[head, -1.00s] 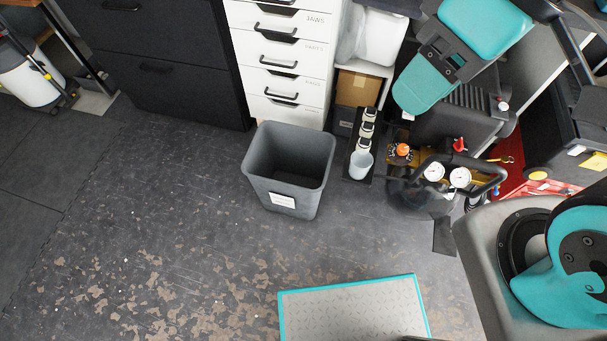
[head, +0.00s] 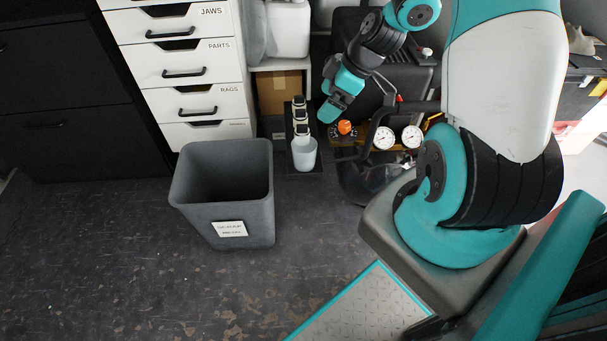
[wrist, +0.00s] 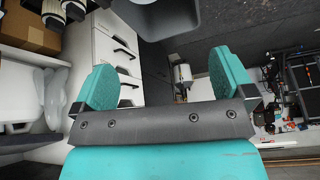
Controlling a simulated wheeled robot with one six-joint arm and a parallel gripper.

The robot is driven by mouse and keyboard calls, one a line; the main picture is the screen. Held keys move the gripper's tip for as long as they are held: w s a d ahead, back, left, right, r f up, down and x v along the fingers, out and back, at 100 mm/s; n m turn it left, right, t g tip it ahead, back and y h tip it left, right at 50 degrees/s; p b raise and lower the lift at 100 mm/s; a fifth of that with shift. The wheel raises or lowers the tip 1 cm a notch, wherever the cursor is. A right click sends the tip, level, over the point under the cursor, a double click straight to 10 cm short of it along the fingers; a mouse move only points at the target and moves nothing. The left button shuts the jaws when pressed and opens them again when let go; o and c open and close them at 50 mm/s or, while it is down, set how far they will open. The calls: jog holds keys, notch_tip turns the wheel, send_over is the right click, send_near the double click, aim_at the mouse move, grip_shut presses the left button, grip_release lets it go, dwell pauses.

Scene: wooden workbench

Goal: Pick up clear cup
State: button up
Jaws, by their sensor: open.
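I cannot make out the cup for sure in the wrist view.
A grey bin (head: 222,190) stands left of the cup. White drawers (head: 184,75) and a cardboard box (head: 280,92) are behind. A compressor with gauges (head: 398,138) stands close on the right. Floor in front of the cup is clear.

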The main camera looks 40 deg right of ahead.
notch_tip(320, 180, down, 4)
jog(key=d, duration=0.2)
jog(key=b, duration=0.3)
send_near(301, 149)
jog(key=s+a+f, duration=0.1)
jog(key=a, duration=0.2)
jog(key=b+x, duration=0.1)
jog(key=x, duration=0.5)
jog(key=shift+w+r+b, duration=0.1)
jog(key=shift+w+b, duration=0.05)
jog(key=shift+b, duration=0.25)
jog(key=c, duration=0.9)
